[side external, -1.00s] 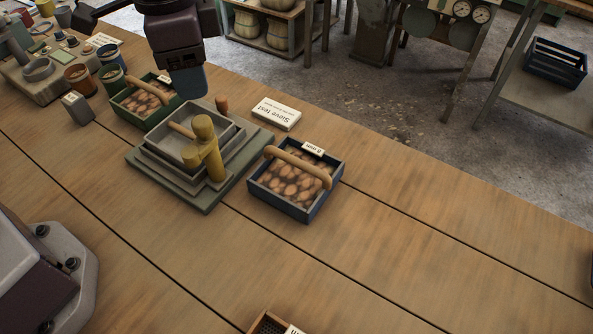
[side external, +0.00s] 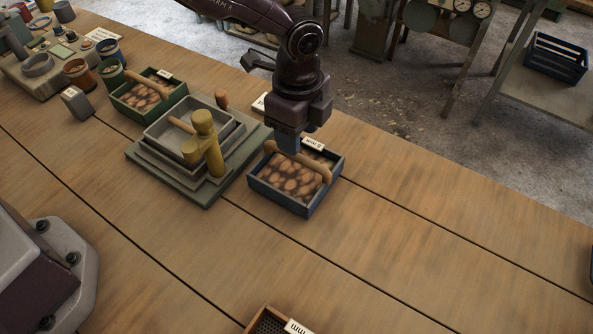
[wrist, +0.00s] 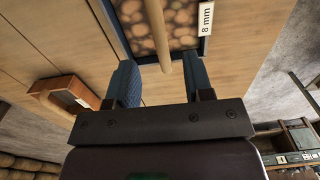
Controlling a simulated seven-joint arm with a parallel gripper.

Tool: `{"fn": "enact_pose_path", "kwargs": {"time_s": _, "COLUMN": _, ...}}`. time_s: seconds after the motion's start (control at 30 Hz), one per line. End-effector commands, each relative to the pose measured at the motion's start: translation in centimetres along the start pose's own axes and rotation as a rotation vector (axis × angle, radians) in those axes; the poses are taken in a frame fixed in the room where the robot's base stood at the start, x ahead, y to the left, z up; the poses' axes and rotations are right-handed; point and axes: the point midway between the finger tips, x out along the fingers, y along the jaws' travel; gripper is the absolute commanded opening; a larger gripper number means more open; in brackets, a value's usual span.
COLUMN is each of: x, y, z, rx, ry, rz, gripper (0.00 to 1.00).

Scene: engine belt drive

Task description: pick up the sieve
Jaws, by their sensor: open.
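A sieve with a blue frame (side external: 312,208), a wooden bar handle (side external: 318,168) and a label stands on the bench right of the stepped block; round brown shapes show inside it. Its label (wrist: 206,18) reads 8 mm in the wrist view. My gripper (side external: 289,146) is over the handle's far left end and hides part of it. In the wrist view my gripper (wrist: 161,72) is open, and the handle (wrist: 157,35) runs between its two fingers. I cannot tell whether they touch it. A similar green-framed sieve (side external: 122,113) stands at the left.
The grey-green stepped block (side external: 150,172) with a yellow clamp (side external: 206,145) stands close left of the blue sieve. A white sign (side external: 260,103) is partly hidden behind my arm. A brown-framed sieve (side external: 262,318) sits at the front edge. The bench to the right is clear.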

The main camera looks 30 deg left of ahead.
Motion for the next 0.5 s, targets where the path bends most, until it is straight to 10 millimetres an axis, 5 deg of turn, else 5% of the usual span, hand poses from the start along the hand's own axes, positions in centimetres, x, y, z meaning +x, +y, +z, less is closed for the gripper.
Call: {"fn": "enact_pose_path", "kwargs": {"time_s": 0.5, "x": 5.9, "y": 0.0, "z": 0.2, "rx": -0.001, "ry": -0.001, "rz": 0.0, "gripper": 0.47}}
